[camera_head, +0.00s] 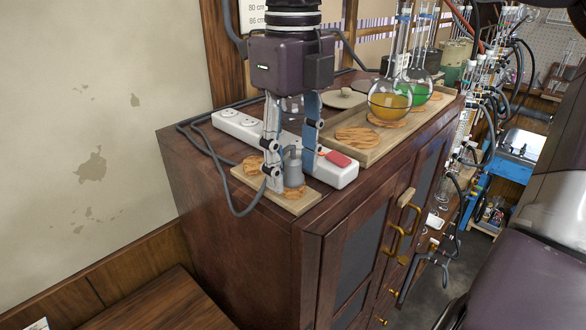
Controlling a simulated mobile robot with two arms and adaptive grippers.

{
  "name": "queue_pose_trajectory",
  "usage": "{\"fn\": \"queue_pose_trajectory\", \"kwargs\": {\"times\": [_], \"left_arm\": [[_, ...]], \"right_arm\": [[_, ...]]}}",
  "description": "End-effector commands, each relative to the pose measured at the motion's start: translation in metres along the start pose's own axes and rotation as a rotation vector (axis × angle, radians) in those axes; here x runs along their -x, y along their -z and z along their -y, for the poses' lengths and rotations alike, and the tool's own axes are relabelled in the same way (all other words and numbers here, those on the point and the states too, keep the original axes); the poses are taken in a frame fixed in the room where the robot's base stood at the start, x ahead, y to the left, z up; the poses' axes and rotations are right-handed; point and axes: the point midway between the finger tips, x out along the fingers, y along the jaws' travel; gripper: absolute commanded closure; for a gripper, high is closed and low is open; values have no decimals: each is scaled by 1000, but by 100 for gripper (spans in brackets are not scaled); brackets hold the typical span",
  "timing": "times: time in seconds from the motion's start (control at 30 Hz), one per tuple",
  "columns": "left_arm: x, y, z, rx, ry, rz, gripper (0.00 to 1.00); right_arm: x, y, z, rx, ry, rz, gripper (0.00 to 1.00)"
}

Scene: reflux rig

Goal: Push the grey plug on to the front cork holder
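The grey plug (293,172) stands upright between the fingertips of my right gripper (291,176), which comes down from above. The fingers lie close along both sides of the plug with no clear gap, so the gripper looks shut on it. The plug's lower end is at the front cork holder (294,193), whose rim shows beneath it; how far it is pushed on cannot be told. My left gripper is not in view.
A white socket strip (342,174) with a red switch (338,158) runs behind the gripper. A dark cable (216,163) loops left of the board. A tray (372,151) holds flasks with yellow (389,103) and green liquid.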

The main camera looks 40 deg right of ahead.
Motion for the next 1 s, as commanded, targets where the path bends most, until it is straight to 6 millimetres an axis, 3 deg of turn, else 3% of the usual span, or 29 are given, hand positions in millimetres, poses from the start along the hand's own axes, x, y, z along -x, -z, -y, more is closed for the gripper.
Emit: {"fn": "queue_pose_trajectory", "kwargs": {"times": [0.37,0.8,1.0], "left_arm": [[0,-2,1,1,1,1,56],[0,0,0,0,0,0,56],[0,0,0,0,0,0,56]], "right_arm": [[10,-1,0,-1,2,2,56],[94,-1,0,-1,0,2,56],[114,-1,0,1,-1,1,56]]}}
